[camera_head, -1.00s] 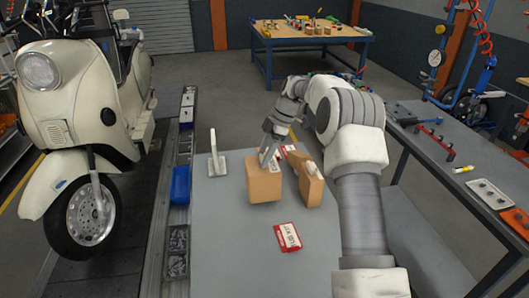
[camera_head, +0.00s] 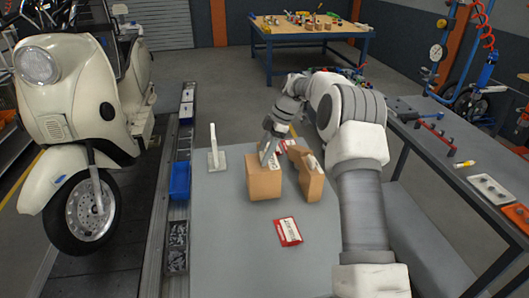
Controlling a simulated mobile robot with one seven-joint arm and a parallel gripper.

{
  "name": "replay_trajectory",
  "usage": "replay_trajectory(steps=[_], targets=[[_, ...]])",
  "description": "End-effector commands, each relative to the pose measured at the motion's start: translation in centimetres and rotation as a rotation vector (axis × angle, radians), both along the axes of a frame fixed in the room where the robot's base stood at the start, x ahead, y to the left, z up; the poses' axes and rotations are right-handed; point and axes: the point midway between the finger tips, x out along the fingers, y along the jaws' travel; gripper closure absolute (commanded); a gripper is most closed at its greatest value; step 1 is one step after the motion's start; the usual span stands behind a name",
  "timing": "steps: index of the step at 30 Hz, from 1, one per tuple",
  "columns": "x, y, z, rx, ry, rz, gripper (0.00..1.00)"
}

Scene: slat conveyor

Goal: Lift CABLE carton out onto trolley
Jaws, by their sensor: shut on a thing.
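Two brown cardboard cartons stand side by side on a grey flat top (camera_head: 225,245). My gripper (camera_head: 267,152) points down at the top of the left carton (camera_head: 264,184) and is shut on it. My fingers partly hide its top, where a whitish patch shows. The right carton (camera_head: 311,185) stands close beside it, turned at an angle, with a white label on top. I cannot read the word CABLE on either carton. Whether the held carton is clear of the surface is hard to tell. I cannot make out a separate trolley.
A red and white packet (camera_head: 288,232) lies in front of the cartons, and a white upright bracket (camera_head: 215,150) stands to their left. Red items show behind them. A cream scooter (camera_head: 85,130) and blue bin (camera_head: 180,181) are at left, a workbench (camera_head: 455,165) at right.

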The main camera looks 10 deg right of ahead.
Motion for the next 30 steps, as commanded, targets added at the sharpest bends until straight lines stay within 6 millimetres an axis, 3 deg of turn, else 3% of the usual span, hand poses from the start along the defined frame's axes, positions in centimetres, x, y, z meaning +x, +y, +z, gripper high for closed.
replay_trajectory(steps=[30], targets=[[0.0,-0.1,-1.0,0.000,0.000,0.000,1.00]])
